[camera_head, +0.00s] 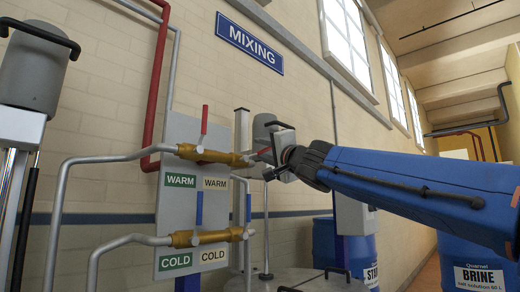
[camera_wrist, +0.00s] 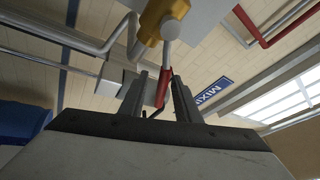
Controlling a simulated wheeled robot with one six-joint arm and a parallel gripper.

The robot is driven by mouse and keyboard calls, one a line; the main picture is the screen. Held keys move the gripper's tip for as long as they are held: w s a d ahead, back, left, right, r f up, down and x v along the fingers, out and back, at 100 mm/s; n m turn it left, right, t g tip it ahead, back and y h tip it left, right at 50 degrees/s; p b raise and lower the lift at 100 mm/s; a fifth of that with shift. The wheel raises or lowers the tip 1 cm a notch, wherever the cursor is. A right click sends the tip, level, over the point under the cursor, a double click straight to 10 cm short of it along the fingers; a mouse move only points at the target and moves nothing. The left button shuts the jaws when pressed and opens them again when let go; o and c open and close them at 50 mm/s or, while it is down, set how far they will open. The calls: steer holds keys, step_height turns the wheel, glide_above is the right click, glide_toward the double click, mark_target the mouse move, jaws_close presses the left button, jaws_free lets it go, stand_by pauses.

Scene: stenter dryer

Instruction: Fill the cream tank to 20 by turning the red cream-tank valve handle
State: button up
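A grey panel (camera_head: 176,220) carries brass valves beside green and cream WARM and COLD labels. The red handle of the cream-side WARM valve (camera_head: 264,151) sits at the tip of my gripper (camera_head: 272,150), partly hidden by it. In the wrist view, this red handle (camera_wrist: 164,86) lies between the two fingers of my gripper (camera_wrist: 160,84), which stand apart with gaps beside the handle. My gripper looks open around it, and contact is not clear. The red handle on the green-side WARM valve (camera_head: 204,119) points up. No level reading is visible.
Grey and red pipes (camera_head: 158,90) run around the panel. A grey vessel lid (camera_head: 300,279) lies below my arm, and blue drums, one marked BRINE (camera_head: 479,272), stand at right. A MIXING sign (camera_head: 249,43) hangs above.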

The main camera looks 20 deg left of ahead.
steer(key=shift+x, duration=0.95)
steer(key=shift+r, duration=0.15)
steer(key=shift+c, duration=0.3)
jaws_close()
